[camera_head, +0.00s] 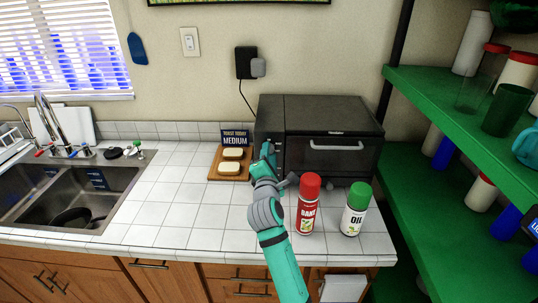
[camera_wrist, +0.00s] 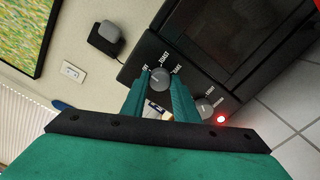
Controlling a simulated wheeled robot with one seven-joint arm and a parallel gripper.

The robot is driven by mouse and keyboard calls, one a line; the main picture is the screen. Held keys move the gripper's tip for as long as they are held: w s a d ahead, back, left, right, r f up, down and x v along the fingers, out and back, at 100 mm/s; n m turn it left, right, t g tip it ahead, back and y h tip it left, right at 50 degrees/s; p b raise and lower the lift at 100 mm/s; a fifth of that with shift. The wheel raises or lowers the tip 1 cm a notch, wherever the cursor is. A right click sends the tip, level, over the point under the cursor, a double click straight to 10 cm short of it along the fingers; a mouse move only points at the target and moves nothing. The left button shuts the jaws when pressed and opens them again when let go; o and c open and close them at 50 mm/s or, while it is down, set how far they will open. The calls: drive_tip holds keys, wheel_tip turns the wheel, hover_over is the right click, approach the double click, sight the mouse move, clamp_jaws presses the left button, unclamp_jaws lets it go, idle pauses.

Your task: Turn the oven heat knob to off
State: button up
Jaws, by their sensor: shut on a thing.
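A black toaster oven (camera_head: 335,122) stands against the wall on the counter, its door closed with a silver handle. My gripper (camera_head: 268,152) reaches its left control panel in the head view and hides most of that panel. In the wrist view my gripper (camera_wrist: 163,88) has its two teal fingers on either side of a grey round oven knob (camera_wrist: 159,77), shut on it. A second grey knob (camera_wrist: 205,107) sits on the same panel, outside the fingers, near a lit red light (camera_wrist: 221,119).
A red spray can (camera_head: 308,205) and a green-capped oil can (camera_head: 354,210) stand close to the right of my arm. A board (camera_head: 216,172) with two bread slices and a sign lies left of the oven. Green shelves (camera_head: 450,95) flank the right; the left counter is mostly clear.

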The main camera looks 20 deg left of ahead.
drive_tip(key=shift+r+n, duration=0.15)
drive_tip(key=shift+n, duration=0.15)
idle(0.4)
drive_tip(key=o, duration=1.1)
drive_tip(key=shift+c, duration=0.2)
drive_tip(key=v, duration=1)
drive_tip(key=shift+s, duration=0.4)
